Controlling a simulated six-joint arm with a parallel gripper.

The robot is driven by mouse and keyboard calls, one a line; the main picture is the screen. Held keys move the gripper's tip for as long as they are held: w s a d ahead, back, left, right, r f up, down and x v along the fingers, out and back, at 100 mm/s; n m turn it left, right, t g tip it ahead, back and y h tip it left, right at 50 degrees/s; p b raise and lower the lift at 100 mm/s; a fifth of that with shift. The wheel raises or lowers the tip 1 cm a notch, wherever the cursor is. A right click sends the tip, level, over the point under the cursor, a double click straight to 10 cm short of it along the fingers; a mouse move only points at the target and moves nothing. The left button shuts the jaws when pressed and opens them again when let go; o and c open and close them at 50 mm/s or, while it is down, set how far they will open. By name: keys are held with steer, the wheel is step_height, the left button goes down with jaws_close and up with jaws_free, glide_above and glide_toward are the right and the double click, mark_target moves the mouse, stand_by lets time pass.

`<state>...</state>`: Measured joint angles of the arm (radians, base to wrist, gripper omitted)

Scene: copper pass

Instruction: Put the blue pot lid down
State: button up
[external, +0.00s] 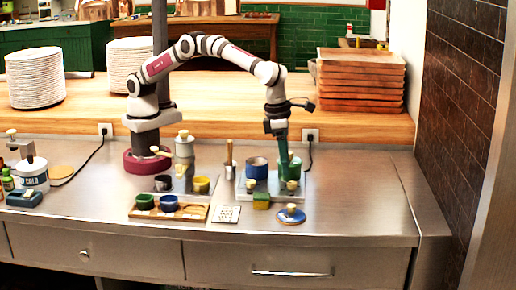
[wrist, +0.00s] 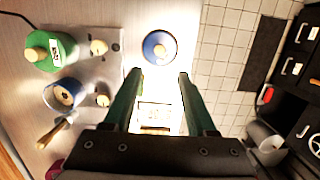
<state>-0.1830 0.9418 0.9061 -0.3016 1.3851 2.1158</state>
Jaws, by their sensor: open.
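The blue pot lid (external: 291,213), a blue disc with a pale knob, lies on the steel counter near its front edge, in front of the hob (external: 247,192). In the wrist view the lid (wrist: 159,47) sits just beyond my fingertips, with bare counter around it. My gripper (wrist: 160,78) is open, with nothing held between its green fingers. In the external view my gripper (external: 282,155) hangs above the counter, overlapping the green pot (external: 290,170). The blue pot (external: 257,168) stands on the hob to the left; its contents are unclear.
A sponge (external: 261,201) and a white card (external: 227,214) lie left of the lid. A wooden tray (external: 168,212) with small bowls is further left. Two pale knobs front the hob. The counter right of the lid is clear.

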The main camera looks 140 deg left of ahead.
steer(key=s+d+r+n, duration=0.4)
steer(key=s+r+n, duration=0.2)
steer(key=s, duration=0.5)
steer(key=s+d+r+n, duration=0.3)
steer(key=s+r+n, duration=0.3)
steer(key=s, duration=0.5)
steer(key=s+d+f+n, duration=0.1)
steer(key=s+n, duration=0.3)
steer(key=s, duration=0.6)
steer(key=s+f+n+g, duration=0.1)
steer(key=s+f+n, duration=0.2)
steer(key=s, duration=0.7)
steer(key=shift+s+d+f+n+y, duration=0.2)
steer(key=shift+d+n+y, duration=0.15)
steer(key=shift+n, duration=0.85)
